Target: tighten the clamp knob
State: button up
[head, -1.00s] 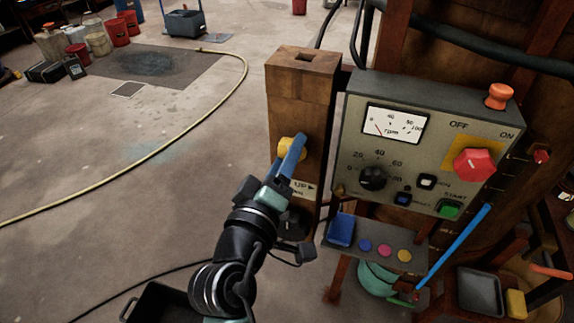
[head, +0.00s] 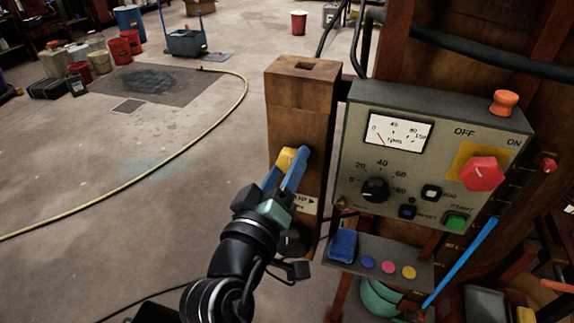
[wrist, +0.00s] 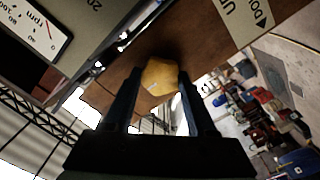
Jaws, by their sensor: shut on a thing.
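The clamp knob (head: 286,158) is yellow and sits on the side of a wooden post (head: 299,110). My gripper (head: 284,172) has its blue fingers on either side of the knob and is shut on it. In the wrist view the knob (wrist: 159,77) shows between the tips of the two dark fingers of my gripper (wrist: 157,82). Part of the knob is hidden behind the fingers in the head view. The knob's shaft is out of sight.
A control panel (head: 345,140) with an rpm meter (head: 398,131), a red switch knob (head: 482,174) and buttons stands close on the right. A small shelf (head: 425,273) with coloured discs juts out below it. A hose (head: 190,134) lies on the open floor at left.

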jog(key=o, duration=1.4)
jog(key=shift+s, duration=0.1)
jog(key=b+v, duration=0.2)
jog(key=v, duration=1)
jog(key=shift+s+a, duration=0.15)
jog(key=shift+s, duration=0.25)
jog(key=w+d+r+m+t+y+p, duration=0.1)
jog(key=w+r+m+t+p, duration=0.15)
jog(key=r, duration=0.85)
jog(key=w+d+r+m+t+y+p, duration=0.1)
jog(key=w+r+t+p, duration=0.15)
jog(key=r, duration=0.75)
jog(key=s+r+t+y+p, duration=0.1)
jog(key=s+r, duration=0.1)
jog(key=r, duration=0.5)
jog(key=s+d+r+m+t+y+p, duration=0.1)
jog(key=s+r+t, duration=0.1)
jog(key=r, duration=0.5)
jog(key=s+d+r+t+y+p, duration=0.1)
jog(key=s+r+t, duration=0.1)
jog(key=r, duration=0.5)
jog(key=shift+s+d+r+m+y+p, duration=0.25)
jog(key=shift+s+m+y+p, duration=0.05)
jog(key=shift+s+m+p, duration=0.1)
